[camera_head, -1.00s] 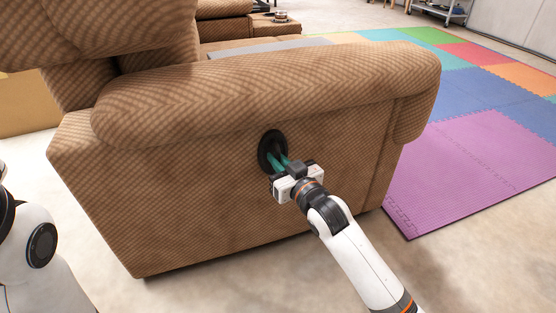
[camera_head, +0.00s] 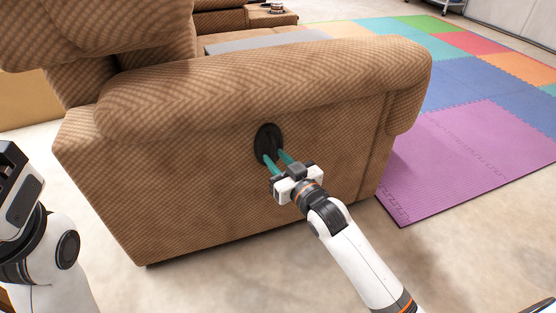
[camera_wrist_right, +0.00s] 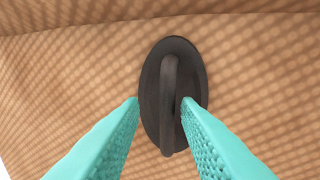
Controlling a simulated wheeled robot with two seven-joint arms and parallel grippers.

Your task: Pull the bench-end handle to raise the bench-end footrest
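The bench-end handle (camera_head: 268,144) is a dark lever in a black oval recess on the side of the brown patterned recliner. In the right wrist view the lever (camera_wrist_right: 169,105) stands upright along the middle of its oval plate. My right gripper (camera_head: 274,157) is open in front of it. Its two teal fingers (camera_wrist_right: 161,100) are apart, with the lever between their tips in the picture, nearer the right one. I cannot tell whether a finger touches it. The footrest is not visible. My left arm shows at the left edge, with no fingers in view.
The recliner's padded armrest (camera_head: 270,82) overhangs the handle side. Colored foam mats (camera_head: 475,165) cover the floor at right. Bare floor (camera_head: 220,275) lies in front of the recliner. Another brown seat (camera_head: 220,20) stands behind.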

